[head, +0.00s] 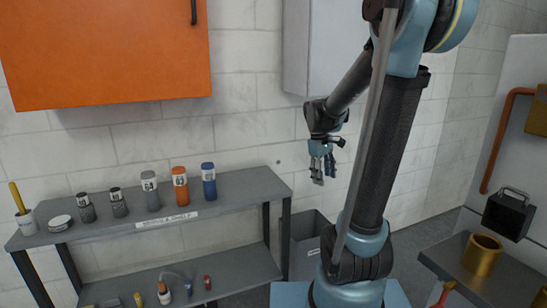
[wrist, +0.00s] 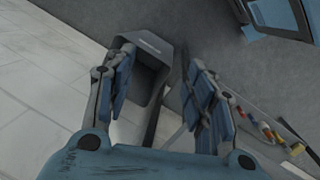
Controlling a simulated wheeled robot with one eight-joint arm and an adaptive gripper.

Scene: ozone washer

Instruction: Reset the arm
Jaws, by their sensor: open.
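My gripper (head: 322,165) hangs at the end of my raised, bent arm in the head view, in front of the white brick wall and to the right of the shelf. In the wrist view its two blue fingers (wrist: 160,95) stand wide apart with nothing between them. The fingers point down toward the floor, and a grey bin (wrist: 152,82) shows below, beyond the fingertips. The same bin (head: 305,238) stands on the floor beside the shelf in the head view, partly hidden by my arm.
A two-level grey shelf (head: 235,208) on the left holds several bottles and shakers, with small tools below. An orange cabinet (head: 105,50) and a grey cabinet (head: 308,45) hang above. At right, a grey bench (head: 500,285) carries a brass cup (head: 482,256); a black box (head: 508,213) is behind.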

